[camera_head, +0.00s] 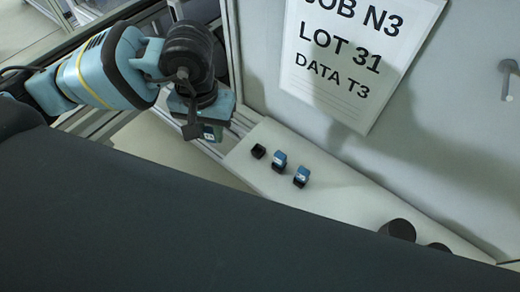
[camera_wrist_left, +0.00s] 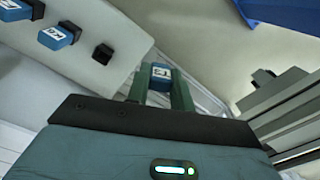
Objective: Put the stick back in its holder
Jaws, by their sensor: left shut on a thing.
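My left gripper (camera_head: 211,133) hangs to the left of the shelf's near-left end in the head view. In the left wrist view the left gripper (camera_wrist_left: 161,82) is shut on a small blue stick with a white label (camera_wrist_left: 160,72). A small black holder (camera_head: 258,151), apparently empty, stands on the shelf; it also shows in the left wrist view (camera_wrist_left: 103,53), up and left of the fingertips and apart from the held stick. Two other blue sticks (camera_head: 280,158) (camera_head: 301,174) stand in black holders beside it. My right gripper is not in view.
The pale shelf (camera_head: 340,198) runs along a grey wall. Two dark round things (camera_head: 398,230) (camera_head: 437,246) are toward its right end, partly hidden. A printed sign (camera_head: 350,60) and a hook (camera_head: 508,85) are on the wall. The shelf's middle is clear.

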